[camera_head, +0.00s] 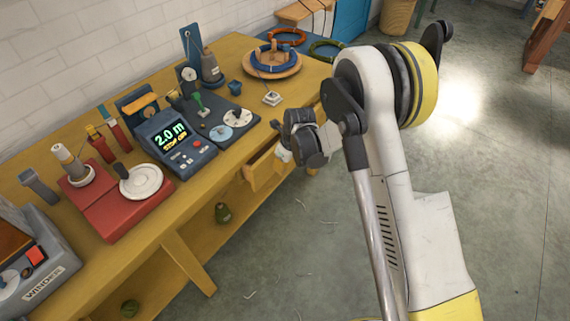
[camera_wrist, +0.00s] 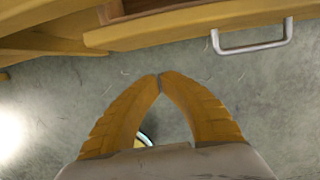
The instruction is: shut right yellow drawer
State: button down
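The right yellow drawer (camera_head: 262,172) is pulled out from under the yellow table in the head view. Its open inside shows behind the front. In the wrist view, the drawer front (camera_wrist: 180,28) runs across the top, with a grey metal handle (camera_wrist: 252,46) at its right part. My gripper (camera_wrist: 159,76) has its two yellow fingers meeting at the tips, with nothing seen between them. The tips are below the drawer front in that picture, left of the handle and apart from both. In the head view my arm's wrist hides the drawer's right part.
The yellow table (camera_head: 232,142) holds a digital meter (camera_head: 175,138), a red winder base (camera_head: 118,205) and a wooden disc with a blue ring (camera_head: 275,70). A lower shelf (camera_head: 195,232) carries dark green skeins. The grey floor (camera_head: 300,260) beside the table is mostly open.

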jog(key=shift+w+a+r+b, duration=0.1)
jog(key=shift+w+a+b, duration=0.2)
jog(key=shift+w+a, duration=0.4)
jog(key=shift+w+a+r+b, duration=0.1)
jog(key=shift+w+a+b, duration=0.25)
jog(key=shift+a, duration=0.55)
jog(key=shift+w, duration=0.1)
